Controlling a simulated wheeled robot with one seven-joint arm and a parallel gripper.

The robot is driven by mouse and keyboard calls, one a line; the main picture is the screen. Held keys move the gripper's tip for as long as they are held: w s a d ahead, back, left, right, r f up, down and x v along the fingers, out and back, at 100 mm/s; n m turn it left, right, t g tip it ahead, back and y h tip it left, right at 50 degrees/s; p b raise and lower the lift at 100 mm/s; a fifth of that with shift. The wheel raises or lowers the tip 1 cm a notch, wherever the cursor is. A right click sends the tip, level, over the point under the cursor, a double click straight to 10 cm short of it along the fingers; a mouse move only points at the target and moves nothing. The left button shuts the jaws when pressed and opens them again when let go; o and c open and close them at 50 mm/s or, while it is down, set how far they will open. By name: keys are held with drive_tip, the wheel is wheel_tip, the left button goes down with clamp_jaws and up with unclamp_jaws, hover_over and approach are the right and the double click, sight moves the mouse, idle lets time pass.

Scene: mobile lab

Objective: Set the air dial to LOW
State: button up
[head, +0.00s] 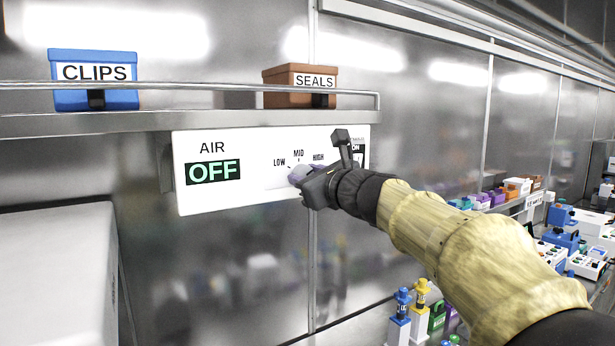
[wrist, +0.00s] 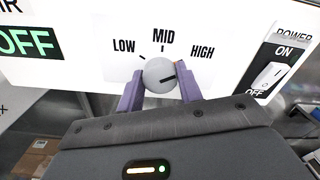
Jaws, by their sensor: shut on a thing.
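The air dial (wrist: 160,74) is a round grey knob with a black pointer line, on a white panel (head: 235,195). My gripper (wrist: 160,82) is shut on the dial, with one purple finger on either side. In the head view my gripper (head: 303,178) reaches the panel from the right and hides most of the dial. The AIR display (head: 213,172) reads OFF in green.
A POWER rocker switch (wrist: 268,76) is right of the dial; its position is unclear. Above the panel, a railed shelf (head: 200,122) holds a blue CLIPS box (head: 75,97) and a brown SEALS box (head: 285,99). A white block (head: 55,260) stands lower left.

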drive_tip(key=shift+f+n+b, duration=0.1)
drive_tip(key=shift+n+b, duration=0.3)
drive_tip(key=n+b, duration=1.3)
drive_tip(key=n, duration=1)
drive_tip(key=shift+f, duration=0.15)
idle(0.3)
drive_tip(key=o, duration=1)
